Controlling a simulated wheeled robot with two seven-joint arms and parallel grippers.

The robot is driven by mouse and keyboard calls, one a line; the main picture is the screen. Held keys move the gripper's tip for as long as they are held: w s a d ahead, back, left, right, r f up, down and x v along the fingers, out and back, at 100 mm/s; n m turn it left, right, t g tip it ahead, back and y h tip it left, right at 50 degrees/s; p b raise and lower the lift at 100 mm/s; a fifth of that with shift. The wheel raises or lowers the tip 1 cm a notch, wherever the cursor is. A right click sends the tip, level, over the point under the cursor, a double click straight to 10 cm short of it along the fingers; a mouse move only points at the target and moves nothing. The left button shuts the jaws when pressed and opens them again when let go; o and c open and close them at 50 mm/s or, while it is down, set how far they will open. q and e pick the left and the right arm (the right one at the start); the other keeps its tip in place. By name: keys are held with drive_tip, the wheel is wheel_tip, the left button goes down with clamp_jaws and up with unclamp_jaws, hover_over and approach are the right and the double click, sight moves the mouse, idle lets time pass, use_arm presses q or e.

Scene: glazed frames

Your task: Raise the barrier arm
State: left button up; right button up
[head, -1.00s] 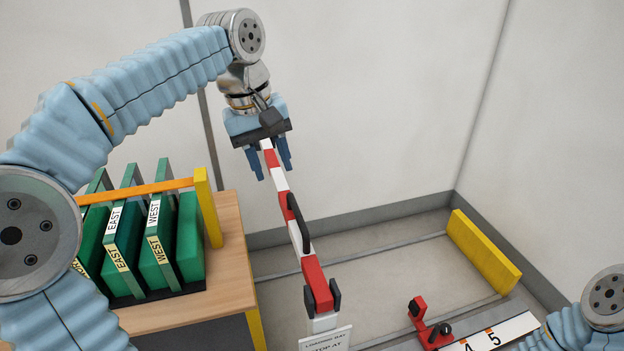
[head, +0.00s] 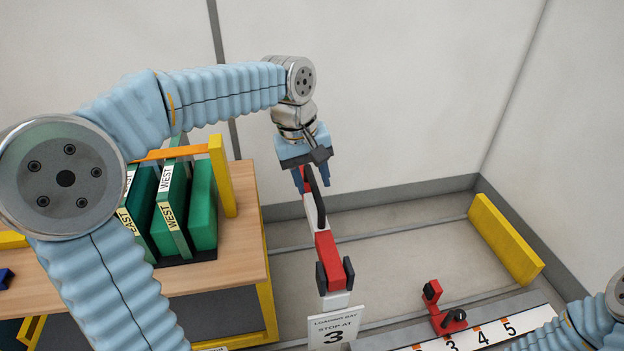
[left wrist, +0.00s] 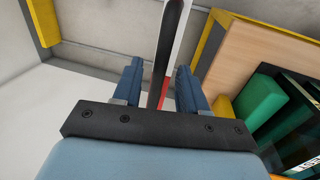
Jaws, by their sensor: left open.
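The barrier arm (head: 327,248), banded red and white, rises from its post behind a white sign (head: 333,328) and points away from me. A black handle (head: 316,198) runs along it. My left gripper (head: 312,183) is open above the arm's far part, near the handle's upper end, and hides the tip. In the left wrist view, the black handle (left wrist: 172,45) and the barrier arm (left wrist: 163,92) pass between the open fingers of my left gripper (left wrist: 160,85); I cannot tell whether they touch. My right gripper is out of view.
A numbered strip (head: 485,330) with a red stop (head: 440,312) lies at lower right. A yellow curb (head: 505,240) stands at right; the floor between is clear.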

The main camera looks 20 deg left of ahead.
use_arm(q)
drive_tip(key=shift+f, duration=0.1)
clamp_jaws()
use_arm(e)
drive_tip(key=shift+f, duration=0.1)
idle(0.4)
